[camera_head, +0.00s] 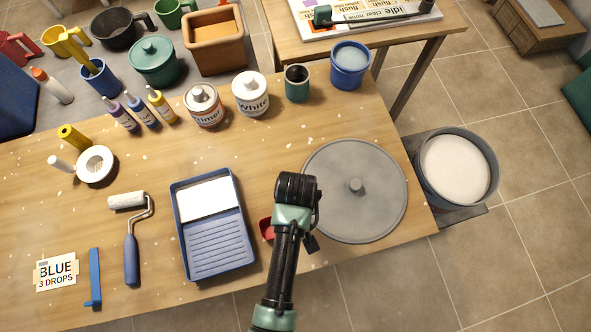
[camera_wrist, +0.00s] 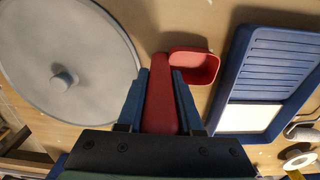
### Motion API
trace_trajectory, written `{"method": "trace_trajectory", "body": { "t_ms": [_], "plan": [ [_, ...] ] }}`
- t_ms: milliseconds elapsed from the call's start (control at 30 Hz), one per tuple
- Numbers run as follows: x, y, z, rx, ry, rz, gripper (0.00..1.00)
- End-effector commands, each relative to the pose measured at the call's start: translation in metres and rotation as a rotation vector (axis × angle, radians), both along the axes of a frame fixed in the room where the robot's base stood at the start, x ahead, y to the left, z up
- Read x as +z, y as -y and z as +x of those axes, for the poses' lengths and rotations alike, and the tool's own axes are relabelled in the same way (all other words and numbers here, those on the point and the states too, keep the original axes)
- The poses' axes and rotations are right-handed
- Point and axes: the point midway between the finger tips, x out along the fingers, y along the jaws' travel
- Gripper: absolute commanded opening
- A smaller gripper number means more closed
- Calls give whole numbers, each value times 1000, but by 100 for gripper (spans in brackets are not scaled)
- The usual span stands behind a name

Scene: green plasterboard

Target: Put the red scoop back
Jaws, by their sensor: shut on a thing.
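The red scoop (camera_wrist: 195,66) shows in the wrist view with its bowl just beyond my gripper (camera_wrist: 160,85). The two blue fingers are closed on the red handle, one on each side. In the head view only a small red part of the scoop (camera_head: 266,228) shows, left of my arm and right of the paint tray. My arm hides the rest of it and the fingertips. The scoop is over or on the wooden table; I cannot tell if it touches the top.
A large grey round lid (camera_head: 354,226) lies close on the right. A grey bucket of white material (camera_head: 488,186) stands beyond the table's right edge. The blue paint tray (camera_head: 213,258) is on the left. Cans and bottles line the back, including a white can (camera_head: 250,97).

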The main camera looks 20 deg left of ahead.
Motion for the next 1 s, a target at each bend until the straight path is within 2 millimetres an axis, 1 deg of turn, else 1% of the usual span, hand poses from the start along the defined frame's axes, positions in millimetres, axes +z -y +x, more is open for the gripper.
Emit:
{"method": "trace_trajectory", "body": {
  "t_ms": [167,200,333,600,733,867,1000],
  "plan": [
    [-4,0,0,0,0,0,0],
    [-3,0,0,0,0,0,42],
    [-3,0,0,0,0,0,65],
    [-2,0,0,0,0,0,65],
    [5,0,1,0,2,0,65],
    [22,0,1,0,4,1,65],
    [51,0,1,0,6,0,65]
  ]
}}
